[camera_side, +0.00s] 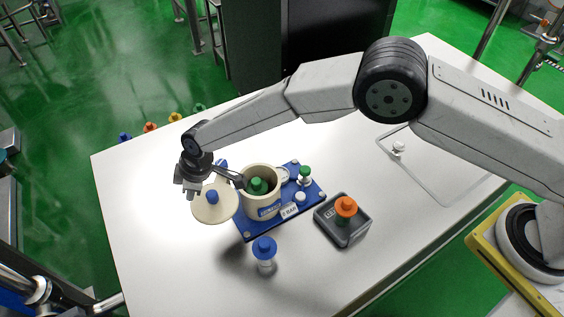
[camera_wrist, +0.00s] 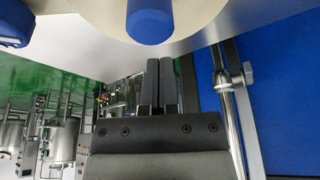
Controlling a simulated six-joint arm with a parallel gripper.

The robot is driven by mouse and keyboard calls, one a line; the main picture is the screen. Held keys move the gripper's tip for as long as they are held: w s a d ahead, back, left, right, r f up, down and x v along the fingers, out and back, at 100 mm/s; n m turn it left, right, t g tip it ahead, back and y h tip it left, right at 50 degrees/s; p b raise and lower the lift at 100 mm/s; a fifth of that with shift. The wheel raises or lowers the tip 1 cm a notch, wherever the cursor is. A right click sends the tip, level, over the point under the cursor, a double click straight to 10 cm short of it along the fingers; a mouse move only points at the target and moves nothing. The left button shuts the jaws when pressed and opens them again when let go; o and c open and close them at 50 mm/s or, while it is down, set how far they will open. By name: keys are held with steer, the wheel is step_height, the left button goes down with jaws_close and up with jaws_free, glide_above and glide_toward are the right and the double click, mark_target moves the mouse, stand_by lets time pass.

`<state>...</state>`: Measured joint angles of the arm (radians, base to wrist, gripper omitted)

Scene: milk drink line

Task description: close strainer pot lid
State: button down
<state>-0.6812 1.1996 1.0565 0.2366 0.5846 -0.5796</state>
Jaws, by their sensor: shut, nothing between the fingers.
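The cream strainer pot (camera_side: 262,206) stands on a blue base plate (camera_side: 244,234) with its top open, and a green-topped piece (camera_side: 258,186) shows inside it. Its round cream lid (camera_side: 222,211) with a blue knob (camera_side: 211,197) is off the opening, at the pot's left. The lid (camera_wrist: 98,12) and knob (camera_wrist: 150,24) also show at the top of the wrist view. My gripper (camera_side: 187,192) is shut and empty at the lid's left edge. In the wrist view my gripper's fingers (camera_wrist: 158,62) are together below the knob. I cannot tell whether they touch the lid.
A blue-capped bottle (camera_side: 265,252) stands in front of the base plate. A grey tray (camera_side: 330,234) with an orange-topped piece (camera_side: 346,207) is to the right. Small white parts and a green knob (camera_side: 305,172) sit on the plate. The white table (camera_side: 160,262) is clear at front left.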

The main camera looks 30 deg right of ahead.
mark_target(213, 199)
steer(key=shift+s+d, duration=0.3)
steer(key=shift+d, duration=0.2)
steer(key=shift+s+d, duration=0.25)
steer(key=shift+d, duration=0.2)
